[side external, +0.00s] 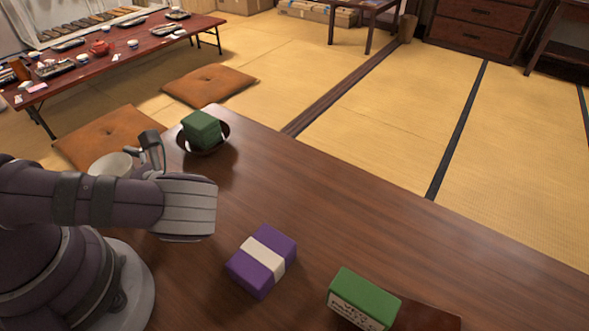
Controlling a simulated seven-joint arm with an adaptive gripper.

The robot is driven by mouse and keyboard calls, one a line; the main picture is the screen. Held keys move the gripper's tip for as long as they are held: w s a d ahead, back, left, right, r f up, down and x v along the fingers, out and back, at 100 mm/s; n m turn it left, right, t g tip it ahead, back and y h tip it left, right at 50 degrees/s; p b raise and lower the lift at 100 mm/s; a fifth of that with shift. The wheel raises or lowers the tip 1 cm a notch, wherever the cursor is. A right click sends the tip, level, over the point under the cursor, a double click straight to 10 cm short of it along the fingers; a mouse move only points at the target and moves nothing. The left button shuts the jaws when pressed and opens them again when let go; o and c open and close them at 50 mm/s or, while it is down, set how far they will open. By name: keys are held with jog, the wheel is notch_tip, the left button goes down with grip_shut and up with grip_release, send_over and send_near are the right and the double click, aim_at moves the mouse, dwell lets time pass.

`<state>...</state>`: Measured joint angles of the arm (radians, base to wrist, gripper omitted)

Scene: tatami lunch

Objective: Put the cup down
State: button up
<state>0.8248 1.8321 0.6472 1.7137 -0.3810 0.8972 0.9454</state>
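A white cup or bowl (110,163) shows at the left, behind my arm, which hides its lower part. My gripper (150,148) is just right of it, mostly hidden by my own wrist. One dark finger part stands up beside the white rim. I cannot tell whether the fingers touch the cup, nor whether the cup rests on the table (330,215) or is held above it.
A dark bowl (222,147) holding a green block (201,128) stands right of my gripper. A purple box with a white band (262,260) and a green box (363,298) lie nearer. The table's middle is clear. Cushions lie on the tatami beyond.

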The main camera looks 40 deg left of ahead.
jog(key=c, duration=0.7)
